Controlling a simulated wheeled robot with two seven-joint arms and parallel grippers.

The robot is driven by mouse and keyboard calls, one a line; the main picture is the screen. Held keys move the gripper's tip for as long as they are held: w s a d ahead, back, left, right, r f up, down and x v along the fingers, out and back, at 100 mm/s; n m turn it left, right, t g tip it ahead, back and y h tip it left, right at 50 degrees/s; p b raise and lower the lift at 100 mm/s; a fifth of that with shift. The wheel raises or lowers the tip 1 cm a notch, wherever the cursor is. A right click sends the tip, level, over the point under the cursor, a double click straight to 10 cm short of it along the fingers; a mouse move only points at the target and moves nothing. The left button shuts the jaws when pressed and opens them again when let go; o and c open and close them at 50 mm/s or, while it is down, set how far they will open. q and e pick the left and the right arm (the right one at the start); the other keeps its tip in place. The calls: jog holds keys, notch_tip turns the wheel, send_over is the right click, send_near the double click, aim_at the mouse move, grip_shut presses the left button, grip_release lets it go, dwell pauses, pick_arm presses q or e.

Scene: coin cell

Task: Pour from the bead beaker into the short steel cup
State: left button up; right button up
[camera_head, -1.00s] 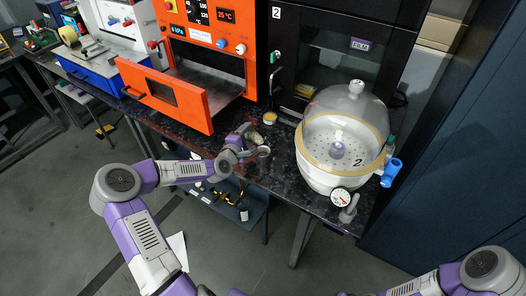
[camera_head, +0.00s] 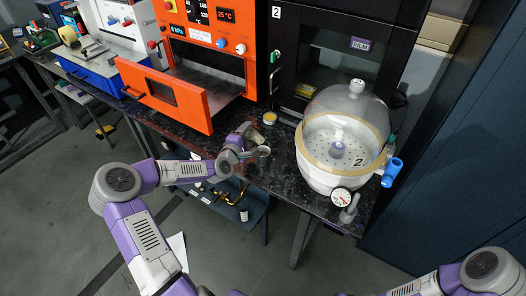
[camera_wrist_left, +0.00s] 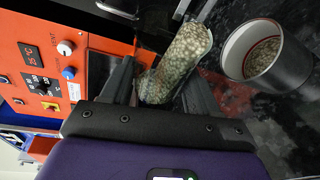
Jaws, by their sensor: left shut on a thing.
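The bead beaker (camera_wrist_left: 180,62) is clear and holds pale beads. My left gripper (camera_head: 236,150) is shut on it, with dark fingers on both sides of it in the left wrist view (camera_wrist_left: 165,90). The beaker looks tilted. In the head view the beaker (camera_head: 244,129) is small and partly covered by the gripper. The short steel cup (camera_head: 262,151) stands on the dark bench beside the gripper. In the left wrist view the cup (camera_wrist_left: 288,72) is grey, close to the beaker but apart from it, with pale beads inside. My right gripper is out of view.
An orange oven (camera_head: 205,30) with its door (camera_head: 160,97) open stands behind and left. A glass-domed white vessel (camera_head: 322,172) stands right of the cup. A small yellow-topped jar (camera_head: 269,118) sits behind the cup. The bench's front edge is near the gripper.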

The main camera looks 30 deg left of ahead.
pick_arm(q)
jog(key=shift+s+d+r+m+t+b, duration=0.1)
jog(key=shift+d+r+m+t+b, duration=0.25)
jog(key=shift+m+b, duration=0.5)
jog(key=shift+d+r+m+t+b, duration=0.15)
jog(key=shift+r+m+t+b, duration=0.2)
jog(key=shift+r+m+b, duration=0.35)
dwell(4.1)
